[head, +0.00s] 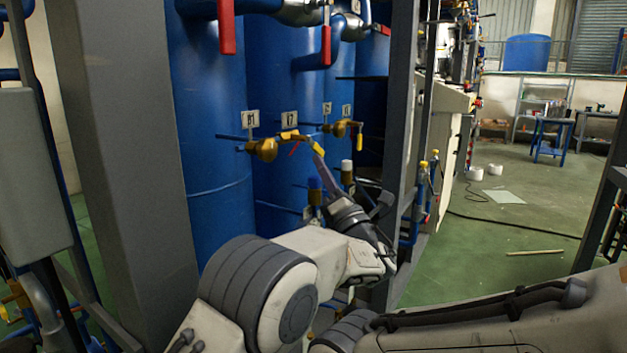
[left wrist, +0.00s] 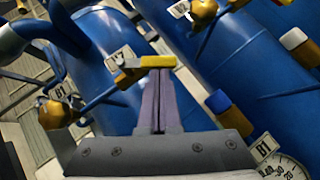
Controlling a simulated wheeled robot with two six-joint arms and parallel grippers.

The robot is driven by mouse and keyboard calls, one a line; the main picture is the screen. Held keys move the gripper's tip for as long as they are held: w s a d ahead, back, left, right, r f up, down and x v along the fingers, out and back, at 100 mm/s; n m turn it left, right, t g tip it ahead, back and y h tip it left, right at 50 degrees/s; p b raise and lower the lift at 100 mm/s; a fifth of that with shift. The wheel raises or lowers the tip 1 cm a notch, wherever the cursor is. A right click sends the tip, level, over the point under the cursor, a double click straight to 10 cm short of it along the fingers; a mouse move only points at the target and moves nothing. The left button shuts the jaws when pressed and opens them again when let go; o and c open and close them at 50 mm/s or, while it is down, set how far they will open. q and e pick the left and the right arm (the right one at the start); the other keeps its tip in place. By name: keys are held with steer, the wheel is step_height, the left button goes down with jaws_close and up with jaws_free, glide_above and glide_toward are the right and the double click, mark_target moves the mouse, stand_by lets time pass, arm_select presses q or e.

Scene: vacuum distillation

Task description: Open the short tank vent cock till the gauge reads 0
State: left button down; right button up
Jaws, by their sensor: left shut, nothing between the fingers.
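Brass cocks stand out from the blue tanks (head: 212,130). One brass cock (head: 263,149) is under the B1 tag (head: 250,118). A yellow lever (head: 316,143) shows beside the V7 tag (head: 289,118); the left wrist view shows a yellow lever (left wrist: 157,61) on a brass body (left wrist: 130,76). My left gripper (head: 321,162) is shut and empty, its tips just at the yellow lever; I cannot tell if they touch. Its fingers also show in the wrist view (left wrist: 159,80). A gauge (left wrist: 286,167) is cut off at the lower right, its needle not readable. My right gripper is out of view.
Red levers (head: 227,25) hang above from pipes. Another brass cock (head: 342,128) sits farther right. A grey post (head: 115,150) stands at left and a grey frame post (head: 402,110) at right. Blue- and white-capped fittings (head: 315,190) are close by the gripper. Open floor lies at right.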

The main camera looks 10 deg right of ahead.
arm_select(q)
steer(key=shift+w+d+r+n+y+p, duration=0.9)
steer(key=shift+n+p, duration=0.3)
steer(key=shift+p, duration=0.4)
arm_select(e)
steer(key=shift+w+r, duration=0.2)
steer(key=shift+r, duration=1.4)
arm_select(q)
steer(key=shift+w+r, duration=0.1)
steer(key=shift+w, duration=0.05)
